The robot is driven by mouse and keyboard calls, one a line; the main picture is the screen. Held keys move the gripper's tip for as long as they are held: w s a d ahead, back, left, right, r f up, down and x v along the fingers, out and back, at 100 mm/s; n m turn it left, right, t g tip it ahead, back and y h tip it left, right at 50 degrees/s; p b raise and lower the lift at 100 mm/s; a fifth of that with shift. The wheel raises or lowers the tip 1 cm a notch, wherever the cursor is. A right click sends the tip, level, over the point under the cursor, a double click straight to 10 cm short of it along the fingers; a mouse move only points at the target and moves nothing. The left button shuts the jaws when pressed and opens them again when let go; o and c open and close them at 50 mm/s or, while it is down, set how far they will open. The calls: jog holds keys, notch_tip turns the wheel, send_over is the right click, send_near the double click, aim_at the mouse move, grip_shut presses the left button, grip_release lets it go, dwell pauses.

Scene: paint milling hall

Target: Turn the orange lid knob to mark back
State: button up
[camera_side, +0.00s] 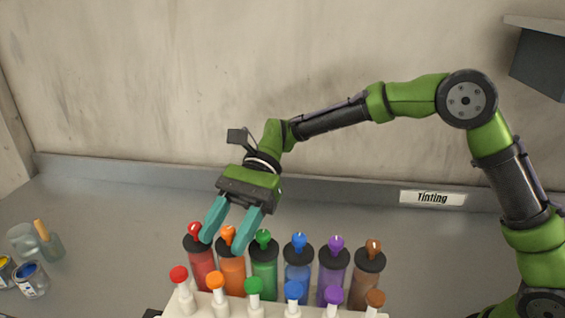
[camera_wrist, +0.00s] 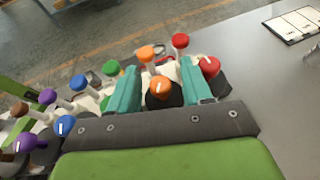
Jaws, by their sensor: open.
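The orange lid knob (camera_side: 228,234) sits on the black lid of an orange canister (camera_side: 232,277), second from the left in the back row. It carries a small white mark. In the wrist view the orange knob (camera_wrist: 160,88) shows between my two teal fingers, with its white line running roughly up and down the picture. My gripper (camera_side: 223,242) is open, its fingers reaching down on either side of the knob. I see a gap to the knob on both sides in the wrist view (camera_wrist: 160,78). Fingertip height against the lid is hard to tell.
A red-knobbed canister (camera_side: 199,262) stands close on the left and a green one (camera_side: 264,262) on the right, with blue, purple and brown beyond. A white rack (camera_side: 265,310) of colour-capped pieces stands in front. Paint pots (camera_side: 31,280) are far left.

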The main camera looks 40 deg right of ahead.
jog(key=shift+c, duration=0.3)
grip_shut()
jog(key=n+g+h, duration=0.2)
jog(key=n+g, duration=0.1)
jog(key=shift+w, duration=0.1)
jog(key=shift+n+g+h, duration=1)
jog(key=shift+n+h, duration=0.3)
jog(key=shift+n, duration=0.1)
jog(key=shift+h, duration=0.3)
